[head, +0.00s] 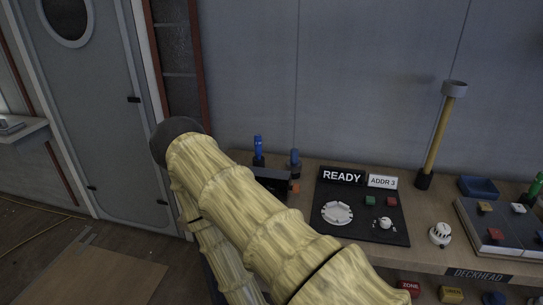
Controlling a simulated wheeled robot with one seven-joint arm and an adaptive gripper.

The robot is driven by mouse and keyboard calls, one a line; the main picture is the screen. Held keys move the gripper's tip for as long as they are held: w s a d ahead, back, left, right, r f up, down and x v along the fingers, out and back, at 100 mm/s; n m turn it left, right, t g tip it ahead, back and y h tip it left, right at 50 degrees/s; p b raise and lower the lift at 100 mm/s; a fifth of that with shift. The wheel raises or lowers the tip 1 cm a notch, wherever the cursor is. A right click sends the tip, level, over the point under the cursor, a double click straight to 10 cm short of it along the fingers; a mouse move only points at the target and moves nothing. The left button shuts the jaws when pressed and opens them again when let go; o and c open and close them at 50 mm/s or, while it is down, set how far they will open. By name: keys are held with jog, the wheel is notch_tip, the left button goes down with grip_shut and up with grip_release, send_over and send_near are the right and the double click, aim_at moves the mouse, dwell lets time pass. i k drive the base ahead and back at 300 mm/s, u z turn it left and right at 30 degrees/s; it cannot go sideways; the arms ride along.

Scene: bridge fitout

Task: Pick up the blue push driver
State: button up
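I cannot tell for certain which is the blue push driver. Their lower parts meet a dark holder (273,176), partly hidden by my arm. My yellow arm crosses the middle of the head view, bends at a dark joint and runs back down. My gripper does not show, so its state and any contact are hidden.
A black panel (375,232) marked READY carries a white round base and small blocks. A yellow pole with a grey cup (440,130), a blue tray (478,187) and a white detector (440,234) stand rightward. Coloured blocks sit below the bench edge. A door (100,120) is left.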

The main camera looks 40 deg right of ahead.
aim_at(257, 138)
jog(key=z, duration=1.15)
